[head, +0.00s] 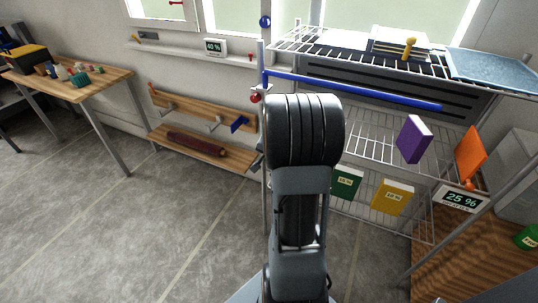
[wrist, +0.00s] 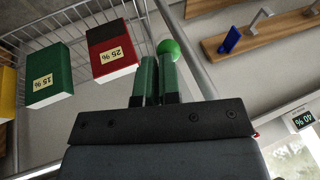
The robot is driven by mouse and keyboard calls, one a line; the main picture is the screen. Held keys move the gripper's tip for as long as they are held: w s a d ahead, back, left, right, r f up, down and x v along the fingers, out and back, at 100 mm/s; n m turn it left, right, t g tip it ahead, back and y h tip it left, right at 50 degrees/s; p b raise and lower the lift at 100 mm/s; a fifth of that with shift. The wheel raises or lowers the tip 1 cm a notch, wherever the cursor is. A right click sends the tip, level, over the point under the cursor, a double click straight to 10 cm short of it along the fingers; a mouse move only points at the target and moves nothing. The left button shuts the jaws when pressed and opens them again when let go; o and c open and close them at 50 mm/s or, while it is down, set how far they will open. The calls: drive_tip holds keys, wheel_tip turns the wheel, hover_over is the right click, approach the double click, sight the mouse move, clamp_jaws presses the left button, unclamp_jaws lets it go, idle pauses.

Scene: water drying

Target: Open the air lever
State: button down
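In the wrist view, my gripper (wrist: 158,64) points away from the camera, its two dark green fingers side by side with only a narrow dark gap between them. A green ball knob (wrist: 168,49) shows at the fingertips, in front of a grey metal post. Whether the fingers touch or hold its stem is not clear. In the head view my arm hides my gripper and the green knob. A long blue bar (head: 350,90) reaches right from the post, with a blue ball (head: 265,21) above it and a red knob (head: 255,98) below. No label marks the air lever.
A wire rack (head: 375,135) stands on the right with purple (head: 413,139), orange (head: 470,153), green (head: 346,183) and yellow (head: 391,197) blocks. In the wrist view a red and black block (wrist: 112,52) is near the fingers. Wooden wall shelves (head: 200,150) are left. Floor at left is clear.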

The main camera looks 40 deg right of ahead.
drive_tip(key=shift+s+a+f, duration=0.1)
drive_tip(key=shift+a+f, duration=0.05)
drive_tip(key=shift+f, duration=0.1)
drive_tip(key=s+d+p+v, duration=0.1)
drive_tip(key=d+p+v, duration=0.1)
drive_tip(key=v, duration=1.1)
drive_tip(key=shift+s+a, duration=0.2)
drive_tip(key=shift+s, duration=0.2)
drive_tip(key=s+a+r+n+p, duration=0.2)
drive_tip(key=a+r+n+p, duration=0.1)
drive_tip(key=a, duration=0.5)
drive_tip(key=s+a+r+n+y+p, duration=0.1)
drive_tip(key=s+a+r+n+p, duration=0.1)
drive_tip(key=a, duration=0.7)
drive_tip(key=s+a+r+n+g+p, duration=0.1)
drive_tip(key=s+a+r+n+p, duration=0.1)
drive_tip(key=a+r+n+p, duration=0.3)
drive_tip(key=a+n, duration=0.2)
drive_tip(key=a, duration=0.2)
drive_tip(key=shift+s+r+n+y, duration=0.2)
drive_tip(key=shift+s+n+y, duration=0.05)
drive_tip(key=shift+n+y, duration=0.15)
